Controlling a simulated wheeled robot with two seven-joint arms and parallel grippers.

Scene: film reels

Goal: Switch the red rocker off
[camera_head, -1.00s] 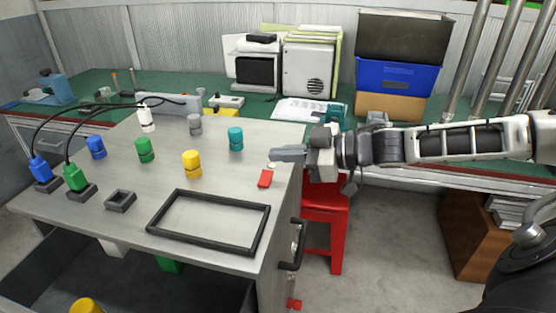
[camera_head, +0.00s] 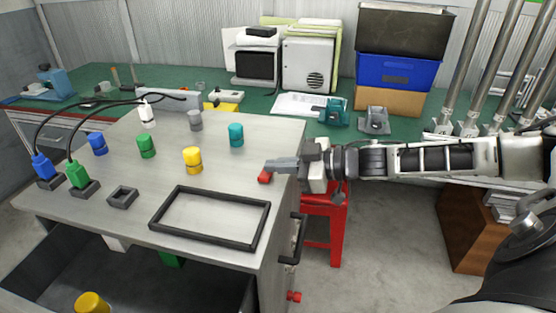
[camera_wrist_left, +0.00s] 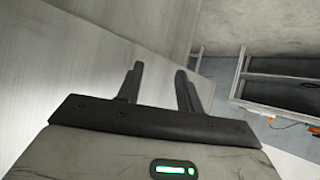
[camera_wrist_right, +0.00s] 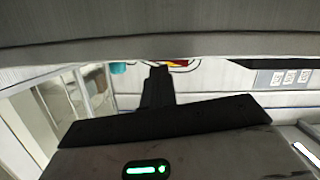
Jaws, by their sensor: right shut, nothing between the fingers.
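The red rocker (camera_head: 264,178) is a small red piece on the right side of the grey bench top. My right gripper (camera_head: 269,164) is shut and empty, its fingertips just above and behind the rocker in the head view and covering part of it. I cannot tell whether they touch it. The right wrist view shows the shut fingers (camera_wrist_right: 159,72) edge-on, with a bit of red beyond the tips. My left gripper (camera_wrist_left: 158,72) is open and empty beside a pale surface in the left wrist view; it is out of the head view.
A teal cylinder (camera_head: 236,135) and a yellow cylinder (camera_head: 192,160) stand left of the rocker. A dark rectangular frame (camera_head: 154,222) lies in front. A red stool (camera_head: 337,230) stands beside the bench. Blue and green plugs with cables are at the far left.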

